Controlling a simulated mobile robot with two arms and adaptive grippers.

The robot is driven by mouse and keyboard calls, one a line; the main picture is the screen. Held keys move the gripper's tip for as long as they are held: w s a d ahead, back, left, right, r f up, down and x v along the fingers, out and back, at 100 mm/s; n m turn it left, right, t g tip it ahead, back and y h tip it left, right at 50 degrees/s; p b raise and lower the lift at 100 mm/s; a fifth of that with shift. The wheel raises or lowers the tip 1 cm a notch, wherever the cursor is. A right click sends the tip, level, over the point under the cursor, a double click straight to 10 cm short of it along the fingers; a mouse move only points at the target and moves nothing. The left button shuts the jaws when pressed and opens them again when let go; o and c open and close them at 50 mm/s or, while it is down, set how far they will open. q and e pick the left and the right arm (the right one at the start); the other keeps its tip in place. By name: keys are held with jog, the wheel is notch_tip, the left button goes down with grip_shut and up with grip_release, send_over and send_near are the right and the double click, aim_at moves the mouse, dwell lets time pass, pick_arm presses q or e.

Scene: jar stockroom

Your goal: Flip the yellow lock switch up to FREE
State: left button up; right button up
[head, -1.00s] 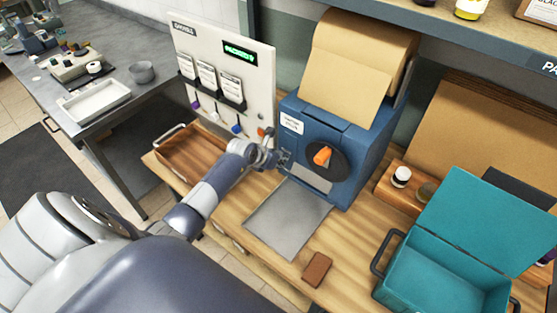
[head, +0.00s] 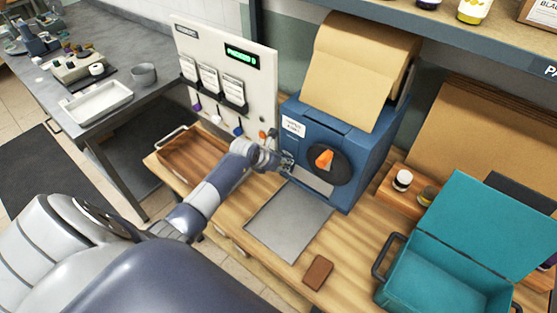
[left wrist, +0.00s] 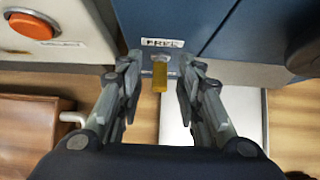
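The yellow lock switch (left wrist: 160,77) is on the front of the blue machine (left wrist: 190,20), under a white FREE label (left wrist: 162,43). Its tab hangs down from a small metal pivot. My left gripper (left wrist: 158,88) is open, with one finger on each side of the switch and a gap on both sides. In the head view my left gripper (head: 285,163) is at the left part of the machine's front and hides the switch. My right gripper is in neither view.
An orange knob (head: 324,158) on a black disc is right of my gripper. A white panel (head: 262,90) with an orange button (left wrist: 32,27) stands to the left. A grey plate (head: 290,222), wooden tray (head: 190,158) and teal box (head: 440,285) are on the bench.

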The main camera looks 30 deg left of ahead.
pick_arm(q)
jog(key=v, duration=1.2)
jog(key=shift+s+d+f, duration=0.1)
dwell(0.4)
